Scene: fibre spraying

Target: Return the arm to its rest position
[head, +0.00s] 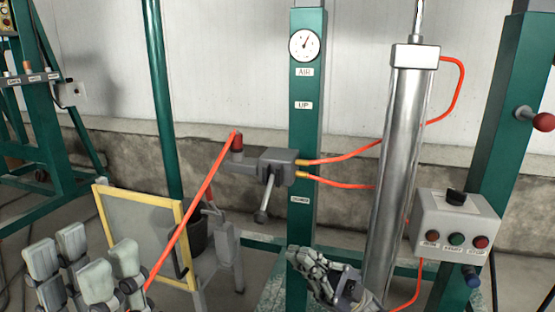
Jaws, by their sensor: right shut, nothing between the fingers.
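My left gripper (83,268) is at the lower left, its pale grey finger pads pointing up and spread apart with nothing seen between them. Its base is cut off by the bottom edge. My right gripper (318,268) is at the bottom centre, in front of the lower part of the green post (303,150). Its dark metal fingers are shut and hold nothing. The rest of the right arm is mostly out of view.
A steel cylinder (400,160) and a control box (455,228) with buttons stand right of my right gripper. A grey valve (277,165) with orange hoses is on the post. A yellow-framed panel (140,225) stands behind my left gripper.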

